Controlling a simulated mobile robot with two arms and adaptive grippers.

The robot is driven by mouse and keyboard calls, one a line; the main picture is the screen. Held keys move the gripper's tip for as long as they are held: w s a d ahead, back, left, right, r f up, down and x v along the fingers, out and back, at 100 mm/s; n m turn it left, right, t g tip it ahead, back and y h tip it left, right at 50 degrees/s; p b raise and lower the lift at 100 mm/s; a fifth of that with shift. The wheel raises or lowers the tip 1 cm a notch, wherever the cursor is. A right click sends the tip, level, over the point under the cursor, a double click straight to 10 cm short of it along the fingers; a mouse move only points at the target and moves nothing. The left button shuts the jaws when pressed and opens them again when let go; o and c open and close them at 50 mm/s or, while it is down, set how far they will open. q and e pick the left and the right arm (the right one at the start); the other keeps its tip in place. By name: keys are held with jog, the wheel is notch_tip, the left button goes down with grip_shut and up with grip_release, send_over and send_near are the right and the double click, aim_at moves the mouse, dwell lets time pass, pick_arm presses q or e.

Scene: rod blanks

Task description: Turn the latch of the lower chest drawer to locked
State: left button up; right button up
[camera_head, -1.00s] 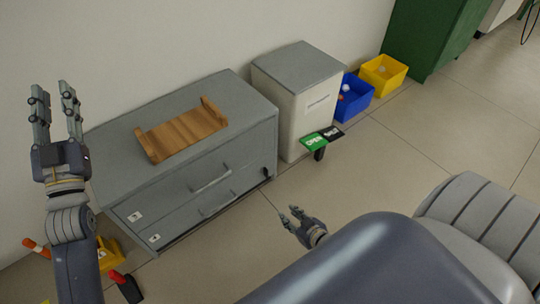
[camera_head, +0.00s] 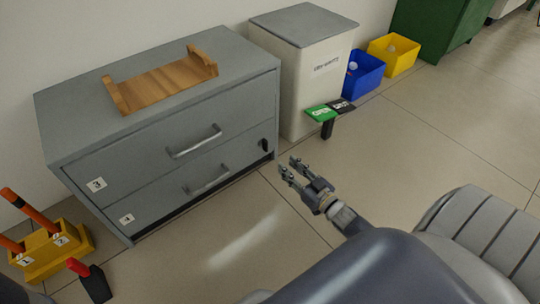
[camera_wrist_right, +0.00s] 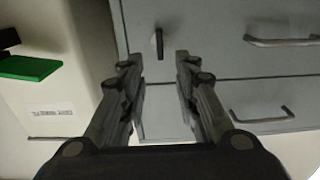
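The grey chest (camera_head: 60,150) has an upper drawer (camera_head: 140,160) and a lower drawer (camera_head: 155,195), each with a bar handle. The black latch (camera_head: 264,145) is at the lower drawer's right end; its lever looks roughly upright. In the right wrist view, which looks upside down, the latch (camera_wrist_right: 158,42) shows beyond and between the open fingers. My right gripper (camera_head: 287,167) is open and empty, in front of the chest's right end and apart from the latch. It also shows in the wrist view (camera_wrist_right: 158,60). My left gripper is out of view.
Blue (camera_head: 365,80) and yellow (camera_head: 395,58) boxes are farther right. A wooden tray (camera_head: 160,90) lies on top. A yellow holder (camera_head: 50,258) stands at the lower left.

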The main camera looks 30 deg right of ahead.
aim_at(267, 147)
jog(key=w+b, duration=0.1)
jog(key=w, duration=0.2)
jog(key=w+b, duration=0.2)
jog(key=w, duration=0.1)
jog(key=w+b, duration=0.2)
jog(key=w, duration=0.1)
jog(key=shift+a+f, duration=0.15)
jog(key=shift+a, duration=0.2)
jog(key=shift+w+b, duration=0.45)
jog(key=shift+w, duration=0.4)
grip_shut()
